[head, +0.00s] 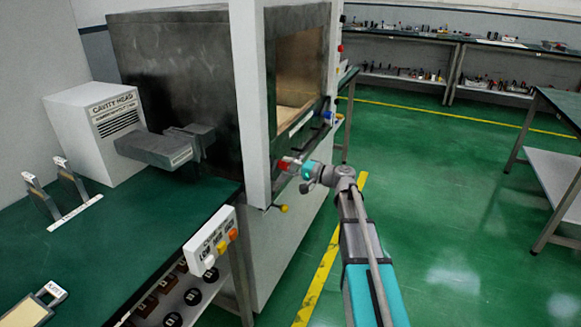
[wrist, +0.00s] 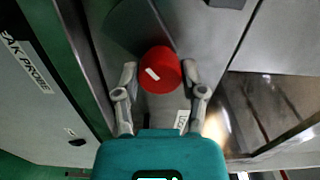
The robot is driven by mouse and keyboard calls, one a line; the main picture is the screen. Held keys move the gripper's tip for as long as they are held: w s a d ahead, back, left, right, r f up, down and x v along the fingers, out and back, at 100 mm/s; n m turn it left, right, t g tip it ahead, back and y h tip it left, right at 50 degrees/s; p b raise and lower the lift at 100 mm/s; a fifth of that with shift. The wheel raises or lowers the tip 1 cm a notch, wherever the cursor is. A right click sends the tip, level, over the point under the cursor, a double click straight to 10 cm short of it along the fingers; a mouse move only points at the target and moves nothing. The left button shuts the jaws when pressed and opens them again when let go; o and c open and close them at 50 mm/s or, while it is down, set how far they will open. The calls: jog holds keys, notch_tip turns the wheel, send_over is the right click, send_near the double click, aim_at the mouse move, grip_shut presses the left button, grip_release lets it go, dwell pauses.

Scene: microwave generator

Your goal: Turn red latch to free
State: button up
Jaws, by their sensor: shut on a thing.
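The red latch (head: 284,163) is a round red knob on the front of the tall grey-white cabinet frame, near its lower corner. In the wrist view the red latch (wrist: 161,69) sits between my two fingers, and a short white mark on its face lies tilted. My gripper (wrist: 159,78) is shut on it, with a finger on each side. In the head view my gripper (head: 300,168) reaches the latch from the right, and the fingertips are partly hidden there. A white label beside the knob is partly covered by a finger.
A yellow knob (head: 283,208) sits just below the latch, and a blue knob (head: 328,116) lies farther along the frame. The cabinet's open window (head: 300,70) is above. A white switch box (head: 212,240) stands at the left bench edge.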

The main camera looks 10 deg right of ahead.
jog(key=n, duration=0.4)
jog(key=shift+a, duration=0.2)
dwell(0.4)
jog(key=o, duration=1.2)
jog(key=shift+c, duration=0.2)
jog(key=shift+d, duration=0.2)
jog(key=shift+s+d, duration=0.15)
jog(key=v, duration=1.1)
jog(key=shift+s, duration=0.15)
jog(key=shift+d, duration=0.1)
